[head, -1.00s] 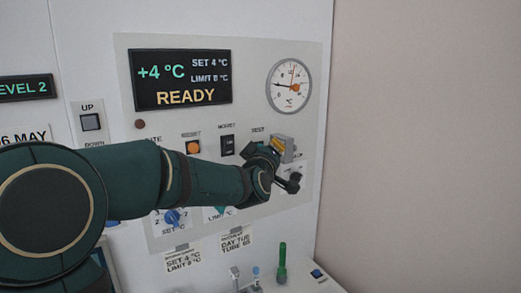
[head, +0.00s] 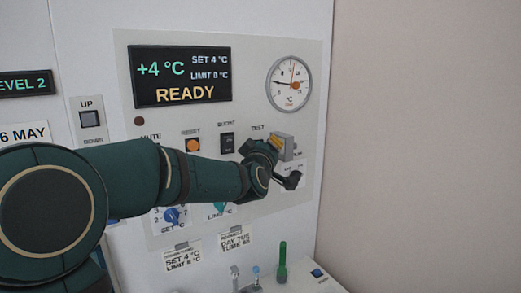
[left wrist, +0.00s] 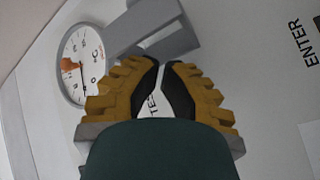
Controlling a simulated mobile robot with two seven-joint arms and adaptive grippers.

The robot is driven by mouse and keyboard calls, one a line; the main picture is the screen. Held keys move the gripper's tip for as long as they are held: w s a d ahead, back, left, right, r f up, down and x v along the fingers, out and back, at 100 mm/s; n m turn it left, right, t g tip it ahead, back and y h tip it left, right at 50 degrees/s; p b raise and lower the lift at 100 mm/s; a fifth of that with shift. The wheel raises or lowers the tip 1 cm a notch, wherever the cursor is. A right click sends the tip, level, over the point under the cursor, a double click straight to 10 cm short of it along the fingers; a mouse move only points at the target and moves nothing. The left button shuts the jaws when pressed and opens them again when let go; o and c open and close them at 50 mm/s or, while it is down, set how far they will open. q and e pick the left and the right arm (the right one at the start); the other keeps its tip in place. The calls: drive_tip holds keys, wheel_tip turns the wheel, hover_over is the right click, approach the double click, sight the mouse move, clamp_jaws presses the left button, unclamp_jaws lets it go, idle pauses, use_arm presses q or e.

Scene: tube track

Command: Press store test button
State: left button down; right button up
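The store panel (head: 275,50) is on the wall, with a black display (head: 181,78) reading +4 °C and READY. The TEST label (head: 257,128) shows just above my left gripper (head: 268,152), which is at the panel below it. The test button itself is hidden behind the gripper in the head view. In the left wrist view, the yellow and black fingers of my left gripper (left wrist: 162,66) come together at the tips with nothing visible held. Part of the TEST label (left wrist: 152,105) shows between them. Contact with the button cannot be told. My right gripper is not in view.
A round dial (head: 289,83) is above. The orange RESET button (head: 193,146) and a black rocker switch (head: 227,143) are to the left. A green tube (head: 282,262) stands below.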

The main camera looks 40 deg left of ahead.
use_arm(q)
drive_tip(key=shift+w+a+b, duration=0.1)
drive_tip(key=shift+a+b, duration=0.25)
drive_tip(key=shift+a, duration=0.05)
idle(0.8)
idle(0.3)
drive_tip(key=shift+s+d, duration=0.25)
drive_tip(key=shift+d, duration=0.55)
drive_tip(key=shift+s+d+p, duration=0.1)
drive_tip(key=shift+s+d, duration=0.15)
drive_tip(key=shift+d, duration=0.55)
drive_tip(key=shift+s+d+p, duration=0.15)
drive_tip(key=shift+s+d, duration=0.05)
drive_tip(key=shift+d, duration=0.65)
drive_tip(key=shift+s+d+p, duration=0.1)
drive_tip(key=shift+s+d, duration=0.15)
drive_tip(key=shift+d, duration=0.55)
